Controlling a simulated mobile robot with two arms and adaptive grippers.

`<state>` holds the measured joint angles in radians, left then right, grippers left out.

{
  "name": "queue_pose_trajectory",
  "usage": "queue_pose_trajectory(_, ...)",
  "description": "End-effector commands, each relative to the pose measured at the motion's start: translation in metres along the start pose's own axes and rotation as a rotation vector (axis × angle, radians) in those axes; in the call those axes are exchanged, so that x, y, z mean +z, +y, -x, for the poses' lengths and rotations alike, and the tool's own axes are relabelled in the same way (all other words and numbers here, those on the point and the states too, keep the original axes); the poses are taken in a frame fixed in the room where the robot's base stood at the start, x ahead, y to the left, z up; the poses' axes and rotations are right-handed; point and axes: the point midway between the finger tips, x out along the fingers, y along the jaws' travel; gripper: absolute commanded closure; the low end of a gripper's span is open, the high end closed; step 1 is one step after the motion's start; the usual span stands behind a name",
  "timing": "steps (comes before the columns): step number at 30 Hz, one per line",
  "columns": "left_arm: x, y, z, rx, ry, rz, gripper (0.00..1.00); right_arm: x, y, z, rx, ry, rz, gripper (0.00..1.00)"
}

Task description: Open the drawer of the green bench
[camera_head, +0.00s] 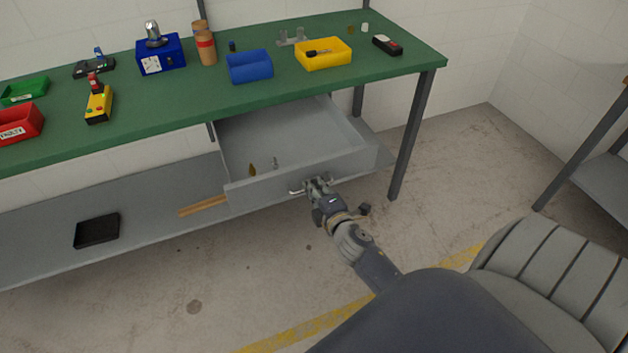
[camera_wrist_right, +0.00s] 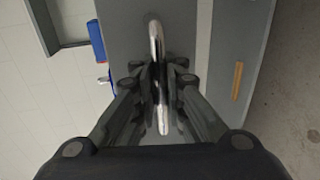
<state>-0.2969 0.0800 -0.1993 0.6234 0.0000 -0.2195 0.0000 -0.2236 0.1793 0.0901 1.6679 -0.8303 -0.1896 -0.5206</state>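The green bench (camera_head: 130,140) runs across the back, and its grey drawer (camera_head: 270,191) stands pulled out under the top at the right. The drawer's inside shows, with a few small items in it. My right gripper (camera_head: 317,184) is at the metal handle (camera_head: 296,191) on the drawer front. In the right wrist view the handle (camera_wrist_right: 156,40) runs between the fingers of my right gripper (camera_wrist_right: 158,82), and the dark pads sit close against both its sides. The gripper hides part of the handle in the head view. My left gripper is not in view.
A yellow bin (camera_head: 323,62), a blue bin (camera_head: 249,75) and other items stand on the bench top. A bench leg (camera_head: 411,135) is right of the drawer. A lower shelf holds a black tray (camera_head: 97,231).

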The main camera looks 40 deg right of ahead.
Motion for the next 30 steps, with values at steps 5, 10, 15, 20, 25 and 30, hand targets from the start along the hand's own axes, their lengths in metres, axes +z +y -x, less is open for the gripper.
queue_pose_trajectory(5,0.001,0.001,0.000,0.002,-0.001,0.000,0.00,0.000,0.001,0.000,0.001,0.000,0.000,0.71)
queue_pose_trajectory(10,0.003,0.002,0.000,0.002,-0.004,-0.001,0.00,0.000,0.001,0.000,0.001,0.000,0.000,0.71)
queue_pose_trajectory(15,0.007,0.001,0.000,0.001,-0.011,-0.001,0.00,0.000,0.000,0.006,0.000,0.001,0.000,0.71)
queue_pose_trajectory(20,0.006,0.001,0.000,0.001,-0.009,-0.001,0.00,0.000,-0.001,0.031,-0.002,0.001,-0.001,0.71)
queue_pose_trajectory(25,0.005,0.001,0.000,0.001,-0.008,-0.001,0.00,0.000,-0.001,0.067,-0.002,-0.001,0.000,0.71)
queue_pose_trajectory(30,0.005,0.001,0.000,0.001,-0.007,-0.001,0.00,0.000,-0.001,0.097,-0.002,-0.001,-0.001,0.71)
